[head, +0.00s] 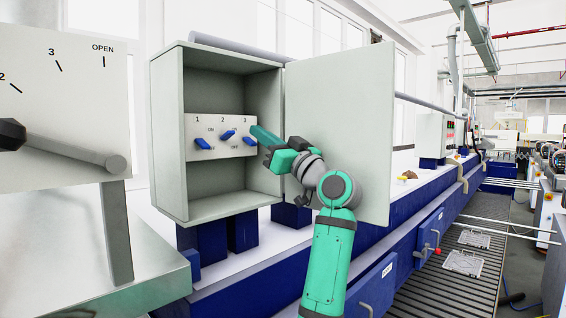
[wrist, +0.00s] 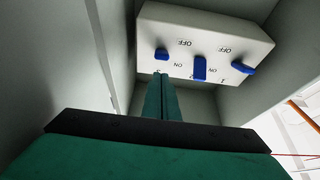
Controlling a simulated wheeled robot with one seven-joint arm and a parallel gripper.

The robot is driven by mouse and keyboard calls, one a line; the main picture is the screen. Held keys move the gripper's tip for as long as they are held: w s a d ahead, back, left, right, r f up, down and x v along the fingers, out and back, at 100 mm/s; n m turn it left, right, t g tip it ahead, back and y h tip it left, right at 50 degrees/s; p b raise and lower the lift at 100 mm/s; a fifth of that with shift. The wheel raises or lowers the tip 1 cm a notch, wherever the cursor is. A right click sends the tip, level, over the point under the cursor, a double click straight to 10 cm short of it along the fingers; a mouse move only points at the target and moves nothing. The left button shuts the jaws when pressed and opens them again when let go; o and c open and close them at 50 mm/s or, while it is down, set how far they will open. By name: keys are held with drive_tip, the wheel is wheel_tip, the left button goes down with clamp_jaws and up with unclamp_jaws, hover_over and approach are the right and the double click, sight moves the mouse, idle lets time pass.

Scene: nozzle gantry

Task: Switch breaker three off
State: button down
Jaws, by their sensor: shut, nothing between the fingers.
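A pale breaker panel (head: 218,152) with three blue levers sits inside an open grey cabinet (head: 168,140). ON is marked at the top and OFF at the bottom. Breaker three's lever (head: 249,142) is rightmost and looks tilted down towards OFF, like breaker one (head: 203,144); breaker two (head: 228,134) points up. The wrist view is upside down, with breaker three (wrist: 162,54) at left. My gripper (head: 254,130) is shut and empty. Its green fingertips (wrist: 160,76) are just on the ON side of breaker three; I cannot tell whether they touch it.
The cabinet's open door (head: 345,110) stands right of and behind my arm. Cabinet walls close in around the panel. A plate with a dark-knobbed handle (head: 75,148) stands at the left.

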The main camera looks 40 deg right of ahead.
wheel_tip(320, 180, up, 3)
drive_tip(key=s, duration=0.2)
drive_tip(key=s+d+f, duration=0.1)
drive_tip(key=s+f, duration=1.3)
drive_tip(key=shift+s, duration=0.1)
